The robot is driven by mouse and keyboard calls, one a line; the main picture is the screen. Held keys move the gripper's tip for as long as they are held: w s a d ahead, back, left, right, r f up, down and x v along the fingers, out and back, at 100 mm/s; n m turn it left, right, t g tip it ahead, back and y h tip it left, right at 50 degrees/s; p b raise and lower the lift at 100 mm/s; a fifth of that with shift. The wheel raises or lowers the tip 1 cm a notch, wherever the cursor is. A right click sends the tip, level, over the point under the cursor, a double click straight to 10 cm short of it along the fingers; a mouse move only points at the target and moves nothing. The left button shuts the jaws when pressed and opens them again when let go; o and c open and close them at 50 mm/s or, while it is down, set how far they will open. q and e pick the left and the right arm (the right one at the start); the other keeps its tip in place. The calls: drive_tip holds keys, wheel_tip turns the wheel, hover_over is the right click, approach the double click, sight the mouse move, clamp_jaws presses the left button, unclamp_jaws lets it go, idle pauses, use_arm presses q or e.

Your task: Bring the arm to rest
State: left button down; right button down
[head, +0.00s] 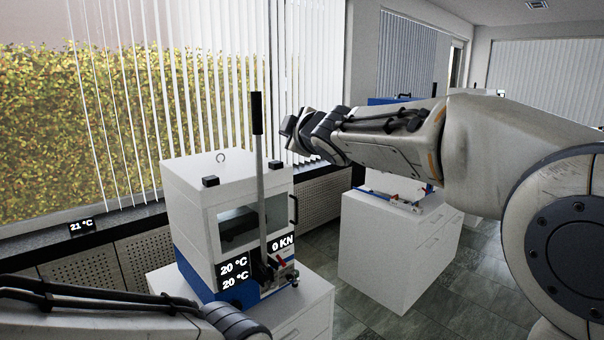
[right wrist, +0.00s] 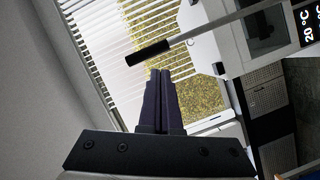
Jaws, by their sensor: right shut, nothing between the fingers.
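My right arm (head: 480,150) reaches in from the right in the head view, raised, with its wrist up behind and right of the press lever. In the right wrist view my right gripper (right wrist: 160,72) has its two dark fingers together with nothing between them. My left arm (head: 100,318) lies low at the bottom left of the head view. Its gripper is outside the picture. The lab press (head: 187,195) is white with a blue base. Its long lever (head: 262,185) stands upright with a black handle (head: 257,113). The handle also shows just beyond the fingertips in the right wrist view (right wrist: 148,53).
The press stands on a white cabinet (head: 310,300). Its displays (head: 234,273) read 20 °C twice and 0 KN. A second white cabinet (head: 385,245) with a partly hidden press stands behind. Windows with blinds (head: 225,80) line the left wall. Tiled floor (head: 345,325) shows between the cabinets.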

drive_tip(key=s+d+f+m+g+h, duration=0.1)
drive_tip(key=s+f+m+g, duration=0.25)
drive_tip(key=s+f, duration=0.6)
drive_tip(key=s+d+f+m+g+h+b, duration=0.15)
drive_tip(key=s+f+g, duration=0.25)
drive_tip(key=s+f, duration=0.5)
drive_tip(key=s+d+f+m+g+h, duration=0.2)
drive_tip(key=s+f+m+g, duration=0.1)
drive_tip(key=s+f, duration=0.65)
drive_tip(key=s+d+f+m+g, duration=0.1)
drive_tip(key=s+d+f+g, duration=0.1)
drive_tip(key=s+f, duration=0.2)
drive_tip(key=s+d+f+g, duration=0.1)
drive_tip(key=s+f+g, duration=0.2)
drive_tip(key=s, duration=0.6)
drive_tip(key=shift+d+f+m+h, duration=0.35)
drive_tip(key=shift+d+f+m, duration=0.05)
drive_tip(key=shift+f, duration=0.15)
drive_tip(key=shift+s, duration=0.1)
